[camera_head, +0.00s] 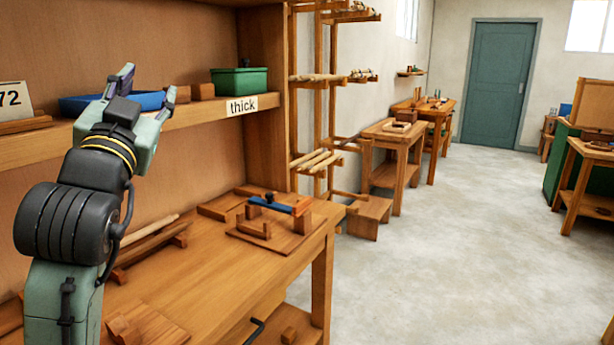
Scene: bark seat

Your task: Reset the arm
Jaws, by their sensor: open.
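My gripper (146,82) is in the left part of the head view, at the end of my raised arm, with its fingers pointing up. It is open, and I see nothing between its fingers. It is in front of the shelf (190,117), and its fingers overlap a blue tray (82,103) in the picture. How far the fingers are from the tray and shelf I cannot tell.
The workbench (215,270) below bears a wooden fixture (270,243) with a blue tool across it. A green box (240,82) stands on the shelf above a "thick" label (242,105).

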